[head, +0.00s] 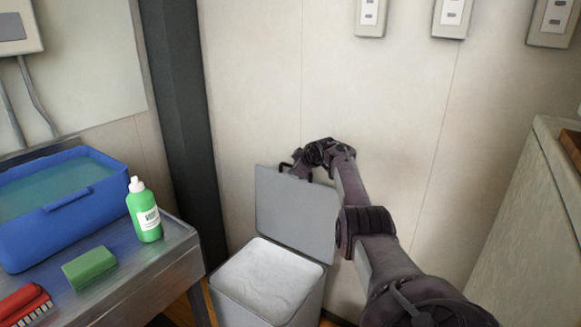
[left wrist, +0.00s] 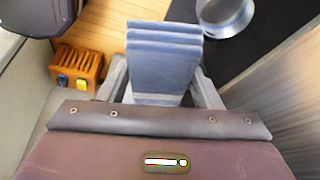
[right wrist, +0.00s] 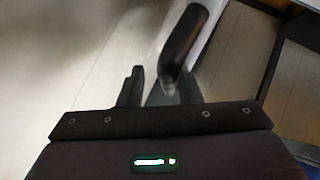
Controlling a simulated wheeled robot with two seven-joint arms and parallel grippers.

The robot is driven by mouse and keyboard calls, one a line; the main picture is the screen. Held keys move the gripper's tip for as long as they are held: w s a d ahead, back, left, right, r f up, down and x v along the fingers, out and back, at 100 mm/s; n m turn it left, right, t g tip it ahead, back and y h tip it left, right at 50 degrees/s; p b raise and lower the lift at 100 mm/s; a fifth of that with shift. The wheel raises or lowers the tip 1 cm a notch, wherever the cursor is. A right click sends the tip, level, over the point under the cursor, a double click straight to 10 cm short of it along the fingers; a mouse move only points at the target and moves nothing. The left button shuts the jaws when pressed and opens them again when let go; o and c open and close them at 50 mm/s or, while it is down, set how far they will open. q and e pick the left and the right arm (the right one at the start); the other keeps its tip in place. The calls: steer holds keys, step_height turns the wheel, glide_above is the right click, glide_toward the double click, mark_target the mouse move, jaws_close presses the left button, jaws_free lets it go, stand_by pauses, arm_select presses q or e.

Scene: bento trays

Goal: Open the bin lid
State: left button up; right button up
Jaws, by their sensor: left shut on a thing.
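The grey bin (head: 222,300) stands on the floor against the wall, and a white liner shows in its opening. Its grey lid (head: 296,212) is raised and stands nearly upright at the back. My right gripper (head: 293,165) is at the lid's top edge. In the right wrist view my right gripper (right wrist: 160,88) has its fingers apart, with a dark rounded bar (right wrist: 186,40) close to its right finger; contact is unclear. My left gripper is out of the head view.
A metal table (head: 183,250) on the left holds a blue basin (head: 30,235), a green bottle (head: 146,212), a green sponge (head: 90,267) and a red brush (head: 24,304). A dark pillar (head: 182,120) stands behind. A counter (head: 535,225) is at right.

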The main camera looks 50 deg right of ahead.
arm_select(q)
steer(key=shift+r, duration=0.1)
arm_select(e)
steer(key=shift+s+a+f, duration=0.1)
steer(key=shift+a+f, duration=0.05)
steer(key=shift+f, duration=0.1)
arm_select(q)
steer(key=shift+r+p, duration=0.3)
steer(key=shift+p, duration=0.15)
arm_select(e)
steer(key=shift+s+a+r, duration=0.15)
steer(key=shift+s+r, duration=0.2)
arm_select(q)
steer(key=shift+r+p, duration=0.45)
arm_select(e)
steer(key=v, duration=1.1)
steer(key=shift+r, duration=0.15)
arm_select(q)
steer(key=shift+a, duration=0.1)
arm_select(e)
steer(key=shift+w, duration=0.1)
